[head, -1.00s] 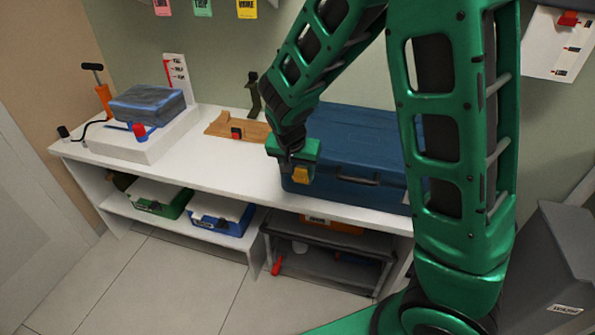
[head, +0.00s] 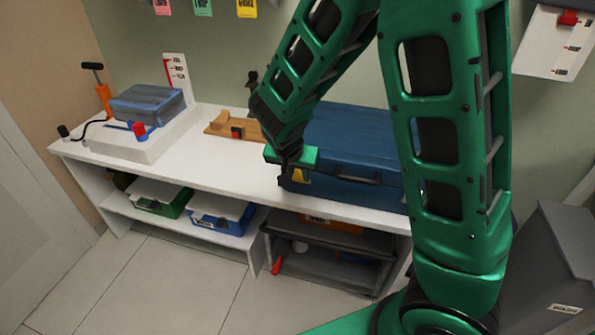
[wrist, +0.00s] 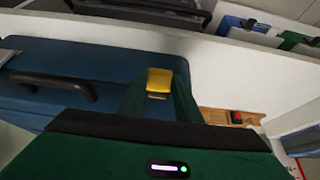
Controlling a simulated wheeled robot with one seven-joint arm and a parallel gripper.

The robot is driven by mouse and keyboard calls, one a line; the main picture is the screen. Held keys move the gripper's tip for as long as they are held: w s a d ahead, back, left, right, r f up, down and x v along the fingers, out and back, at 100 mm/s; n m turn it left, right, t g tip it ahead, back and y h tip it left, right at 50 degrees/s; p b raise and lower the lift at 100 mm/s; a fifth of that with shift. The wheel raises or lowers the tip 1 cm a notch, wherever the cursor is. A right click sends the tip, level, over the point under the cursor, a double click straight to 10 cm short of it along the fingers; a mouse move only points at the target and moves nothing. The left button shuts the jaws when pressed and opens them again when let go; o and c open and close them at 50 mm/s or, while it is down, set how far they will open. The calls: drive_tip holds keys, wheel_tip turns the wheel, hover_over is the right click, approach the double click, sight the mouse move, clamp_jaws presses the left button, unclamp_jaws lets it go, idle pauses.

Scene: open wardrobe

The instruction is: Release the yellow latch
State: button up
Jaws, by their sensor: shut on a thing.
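The yellow latch (head: 300,175) is on the front of the blue case (head: 345,140), near its left end. In the wrist view the yellow latch (wrist: 160,80) shows between my fingers, with a small metal piece just below it. My gripper (head: 293,172) is at the case's front left corner, shut on the yellow latch; it also shows in the wrist view (wrist: 160,92). The case (wrist: 60,70) looks closed, and its dark handle (wrist: 52,82) is beside my gripper. My arm hides part of the case in the head view.
The white bench (head: 215,165) carries a wooden block (head: 225,128) with a red and black part and, at left, a white unit with a blue-grey box (head: 147,104). Blue and green bins stand on the shelf below. A grey bin (head: 550,260) stands at right.

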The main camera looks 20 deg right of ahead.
drive_tip(key=shift+s+a+f+t+h, duration=0.45)
drive_tip(key=shift+s+f+t+h, duration=0.2)
drive_tip(key=shift+t, duration=0.25)
drive_tip(key=shift+s+a+f+t+h, duration=0.3)
drive_tip(key=shift+f+t+h, duration=0.45)
drive_tip(key=shift+t, duration=0.2)
drive_tip(key=shift+s+a+f+t+h, duration=0.3)
drive_tip(key=shift+f+t+h, duration=0.5)
drive_tip(key=shift+t, duration=0.2)
drive_tip(key=shift+s+a+f+t+h, duration=0.2)
drive_tip(key=shift+s+f+t+h, duration=0.1)
drive_tip(key=shift+f+t+h, duration=0.55)
drive_tip(key=shift+t, duration=0.3)
drive_tip(key=o, duration=1)
drive_tip(key=shift+o, duration=0.3)
